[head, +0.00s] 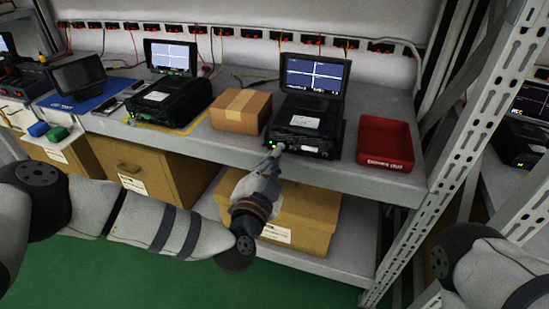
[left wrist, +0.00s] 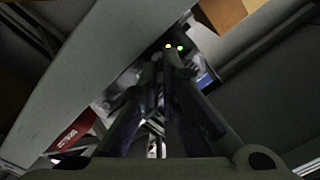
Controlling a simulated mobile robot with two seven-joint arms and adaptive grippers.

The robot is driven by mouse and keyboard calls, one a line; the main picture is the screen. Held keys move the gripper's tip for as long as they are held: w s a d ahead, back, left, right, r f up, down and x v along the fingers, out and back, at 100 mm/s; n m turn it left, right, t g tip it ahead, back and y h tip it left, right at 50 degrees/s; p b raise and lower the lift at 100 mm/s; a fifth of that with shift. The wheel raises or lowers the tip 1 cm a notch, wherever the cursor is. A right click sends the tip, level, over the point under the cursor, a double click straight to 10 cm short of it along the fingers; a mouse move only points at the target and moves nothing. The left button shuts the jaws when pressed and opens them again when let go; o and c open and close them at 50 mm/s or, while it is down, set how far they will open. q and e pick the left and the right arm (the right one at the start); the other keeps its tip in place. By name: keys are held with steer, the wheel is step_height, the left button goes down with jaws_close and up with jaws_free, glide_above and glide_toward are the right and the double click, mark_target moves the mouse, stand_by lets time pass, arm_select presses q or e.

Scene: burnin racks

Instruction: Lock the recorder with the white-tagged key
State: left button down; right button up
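A black recorder (head: 303,124) with a lit screen (head: 314,75) stands on the grey bench, between a cardboard box and a red bin. My left gripper (head: 277,149) is at the lower left of its front. In the left wrist view the two fingertips (left wrist: 165,60) lie close together, just below a yellow and a green light (left wrist: 174,47) on the dark front. The gripper looks shut; whether a key is between the tips is too dark and small to tell. I cannot make out a white-tagged key. My right gripper is out of view.
A cardboard box (head: 240,110) is left of the recorder and a red bin (head: 385,143) right of it. A second recorder (head: 168,101) stands further left. A perforated rack post (head: 470,130) rises at the right. Boxes sit on the lower shelf.

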arm_select(q)
steer(key=shift+r+n+p, duration=0.35)
steer(key=shift+n+p, duration=0.65)
steer(key=shift+p, duration=0.05)
steer(key=n, duration=1.5)
steer(key=shift+f, duration=0.35)
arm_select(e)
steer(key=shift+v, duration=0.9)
arm_select(q)
steer(key=shift+n, duration=0.3)
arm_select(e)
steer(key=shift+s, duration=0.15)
arm_select(q)
steer(key=c, duration=2.1)
jaws_free()
